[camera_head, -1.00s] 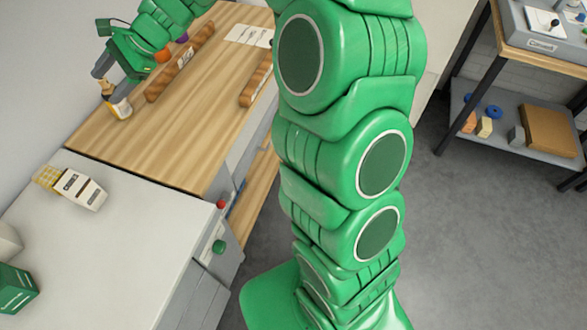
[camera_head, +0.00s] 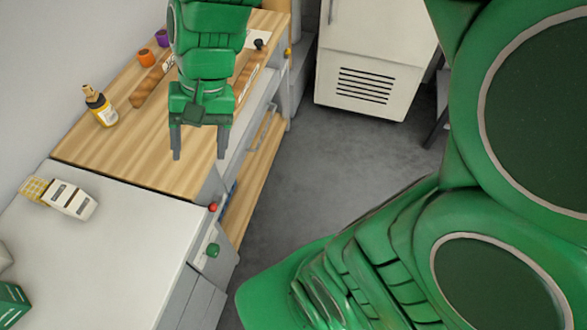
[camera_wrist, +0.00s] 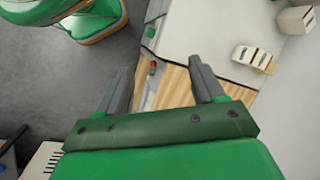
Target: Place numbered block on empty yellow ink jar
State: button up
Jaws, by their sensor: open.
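The yellow-labelled ink jar (camera_head: 104,112) stands upright at the left edge of the wooden worktop in the head view. The jar is not visible in the wrist view.
An orange jar (camera_head: 146,58) and a purple jar (camera_head: 162,38) stand farther back, near a wooden rack (camera_head: 145,90). A white box (camera_head: 72,199) lies on the white counter (camera_head: 110,255). The wooden surface (camera_head: 140,155) in front of the jar is clear.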

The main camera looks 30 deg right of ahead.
jog(key=s+d+f+n+h, duration=0.1)
jog(key=s+d+h, duration=0.3)
jog(key=s+d, duration=0.7)
jog(key=shift+s+d+n, duration=0.4)
jog(key=shift+s+n, duration=0.2)
jog(key=shift+n, duration=0.2)
